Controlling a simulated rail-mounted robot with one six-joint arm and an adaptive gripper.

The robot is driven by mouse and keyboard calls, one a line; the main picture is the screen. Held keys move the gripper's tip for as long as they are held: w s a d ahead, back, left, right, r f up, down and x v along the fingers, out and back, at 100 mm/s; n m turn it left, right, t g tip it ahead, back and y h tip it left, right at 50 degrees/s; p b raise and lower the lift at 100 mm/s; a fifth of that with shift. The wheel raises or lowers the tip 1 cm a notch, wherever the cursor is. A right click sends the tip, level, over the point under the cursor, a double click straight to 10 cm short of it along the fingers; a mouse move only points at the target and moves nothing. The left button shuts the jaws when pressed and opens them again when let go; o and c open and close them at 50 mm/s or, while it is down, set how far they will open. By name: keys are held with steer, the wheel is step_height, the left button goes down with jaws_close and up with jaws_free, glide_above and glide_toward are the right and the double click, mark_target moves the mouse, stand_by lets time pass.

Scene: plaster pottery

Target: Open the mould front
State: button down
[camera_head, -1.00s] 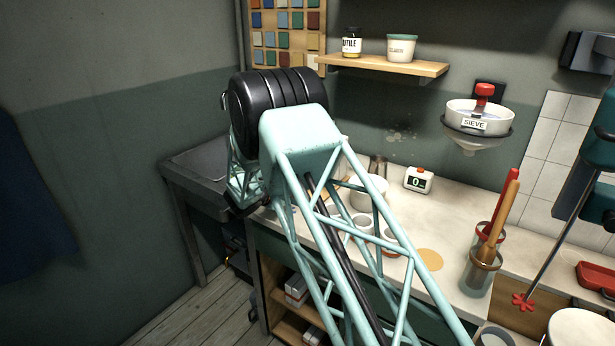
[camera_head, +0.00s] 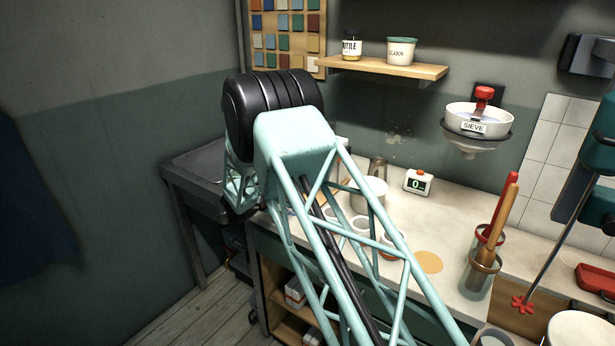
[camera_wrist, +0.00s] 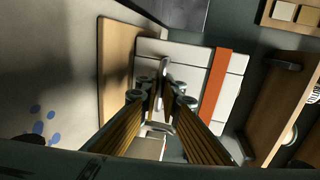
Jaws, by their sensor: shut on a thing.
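In the wrist view, the mould (camera_wrist: 182,60) is a white block with an orange-red band (camera_wrist: 215,85) across it, beside a wooden board (camera_wrist: 113,60). A pale metal handle (camera_wrist: 164,72) shows at the mould's face. My gripper (camera_wrist: 165,98) is shut on this handle, its fingers reaching in from the bottom of the picture. The fingers hide part of the handle and of the mould. I cannot tell whether the front stands apart from the rest of the mould. In the head view, my arm hides both gripper and mould.
In the head view, a worktop (camera_head: 450,215) holds a white pot (camera_head: 370,193), a counter display (camera_head: 418,181) and a tool holder (camera_head: 481,272). A sieve (camera_head: 474,128) hangs on the wall. In the wrist view, a wooden unit (camera_wrist: 275,115) lies at the right.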

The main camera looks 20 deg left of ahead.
steer(key=p+v, duration=0.1)
steer(key=v, duration=0.2)
steer(key=f+p+v, duration=0.1)
steer(key=v, duration=0.2)
steer(key=shift+s+f, duration=0.1)
steer(key=c, duration=3.2)
jaws_free()
steer(key=shift+o, duration=0.2)
steer(key=shift+a, duration=0.1)
steer(key=shift+s, duration=0.15)
steer(key=shift+v, duration=5.85)
